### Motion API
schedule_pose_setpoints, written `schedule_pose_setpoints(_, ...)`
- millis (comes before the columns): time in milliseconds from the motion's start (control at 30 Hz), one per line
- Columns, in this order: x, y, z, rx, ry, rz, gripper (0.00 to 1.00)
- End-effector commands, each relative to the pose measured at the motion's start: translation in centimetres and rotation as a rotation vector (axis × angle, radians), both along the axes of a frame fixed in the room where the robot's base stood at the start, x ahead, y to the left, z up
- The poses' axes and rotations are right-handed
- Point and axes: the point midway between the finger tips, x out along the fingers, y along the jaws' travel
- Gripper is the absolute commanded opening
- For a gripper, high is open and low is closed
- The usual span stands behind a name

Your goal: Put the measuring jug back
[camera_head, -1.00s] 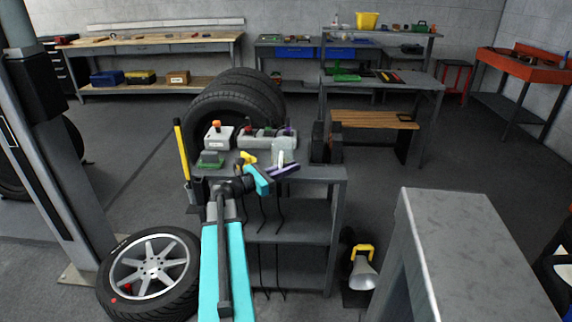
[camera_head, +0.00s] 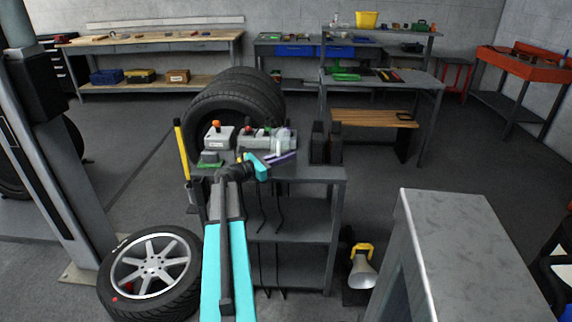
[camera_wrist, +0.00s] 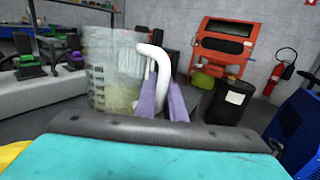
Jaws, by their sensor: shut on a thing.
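The measuring jug (camera_head: 283,141) is a clear, translucent vessel above the right part of the grey shelf unit's top (camera_head: 322,172). In the wrist view the jug (camera_wrist: 110,75) shows graduation marks and a white curved handle (camera_wrist: 157,52) on its right side. My gripper (camera_head: 287,157) has purple fingers and is shut on the handle. In the wrist view the fingers (camera_wrist: 162,98) sit at the handle's lower part, and the jug looks upright. Whether its base touches the shelf top is hidden in the head view.
A grey box with an orange knob (camera_head: 219,136) and a small green-based device (camera_head: 210,157) stand left of the jug. Dark upright blocks (camera_head: 327,143) stand to its right. Stacked tyres (camera_head: 230,100) are behind. A grey cabinet (camera_head: 470,240) stands at the front right.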

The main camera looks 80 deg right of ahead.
Motion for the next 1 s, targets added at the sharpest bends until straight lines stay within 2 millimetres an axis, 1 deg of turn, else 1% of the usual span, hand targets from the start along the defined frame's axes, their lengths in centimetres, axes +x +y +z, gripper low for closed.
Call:
schedule_pose_setpoints(33,0.1,-0.4,0.0,-0.001,0.001,0.0,0.0)
schedule_pose_setpoints(133,0.2,-0.7,0.0,-0.001,0.001,0.0,0.0)
schedule_pose_setpoints(567,0.2,-0.7,-0.3,-0.001,0.001,0.001,0.0)
schedule_pose_setpoints(667,0.2,-0.7,-0.9,0.001,0.001,0.001,0.0)
schedule_pose_setpoints(900,0.3,-0.7,-3.0,0.0,0.001,0.001,0.0)
schedule_pose_setpoints(1000,0.3,-0.7,-3.4,0.0,0.001,0.001,0.0)
